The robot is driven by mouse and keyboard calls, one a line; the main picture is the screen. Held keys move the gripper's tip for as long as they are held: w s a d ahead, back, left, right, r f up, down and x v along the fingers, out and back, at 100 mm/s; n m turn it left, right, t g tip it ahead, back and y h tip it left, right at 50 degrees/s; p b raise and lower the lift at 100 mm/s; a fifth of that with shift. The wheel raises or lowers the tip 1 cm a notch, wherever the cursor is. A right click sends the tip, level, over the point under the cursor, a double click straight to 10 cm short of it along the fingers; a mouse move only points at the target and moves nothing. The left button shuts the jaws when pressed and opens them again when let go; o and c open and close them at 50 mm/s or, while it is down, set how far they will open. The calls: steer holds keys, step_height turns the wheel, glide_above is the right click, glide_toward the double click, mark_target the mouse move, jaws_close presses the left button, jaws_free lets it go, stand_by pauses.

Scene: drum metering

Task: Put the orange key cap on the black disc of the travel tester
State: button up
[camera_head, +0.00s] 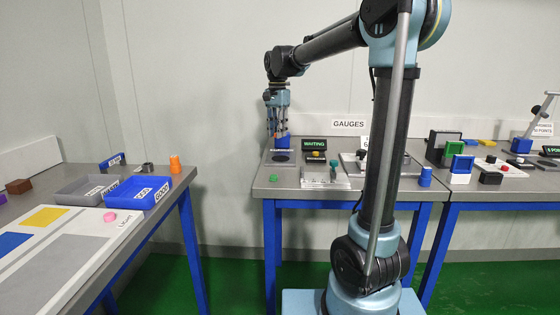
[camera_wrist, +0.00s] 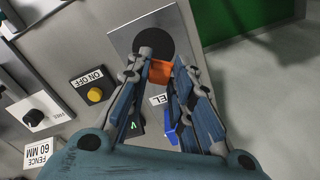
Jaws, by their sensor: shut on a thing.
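The orange key cap (camera_wrist: 161,72) is between the fingertips of my gripper (camera_wrist: 160,66) in the wrist view, and the gripper is shut on it. The black disc (camera_wrist: 154,30) of the travel tester lies on a grey plate just beyond the cap in that view. I cannot tell how high the cap is above the plate. In the head view my gripper (camera_head: 275,134) points down over the travel tester's back part, beside its blue block (camera_head: 283,142). The dark disc (camera_head: 281,158) shows in front of it on the table. The cap is hard to make out there.
A black box with a yellow button (camera_wrist: 95,95) and a white panel with a black knob (camera_wrist: 35,116) stand left of the tester in the wrist view. A WAITING display (camera_head: 314,144) is close by. A blue tray (camera_head: 138,192) and an orange piece (camera_head: 175,164) are on the left table.

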mark_target(281, 158)
steer(key=shift+w+d, duration=0.15)
steer(key=shift+d, duration=0.35)
steer(key=n, duration=0.3)
steer(key=r+n, duration=0.1)
steer(key=n, duration=0.2)
steer(key=shift+d+r+n, duration=0.1)
steer(key=shift+r+n, duration=0.05)
steer(key=shift+n, duration=0.15)
steer(key=shift+f, duration=5)
steer(key=o, duration=0.7)
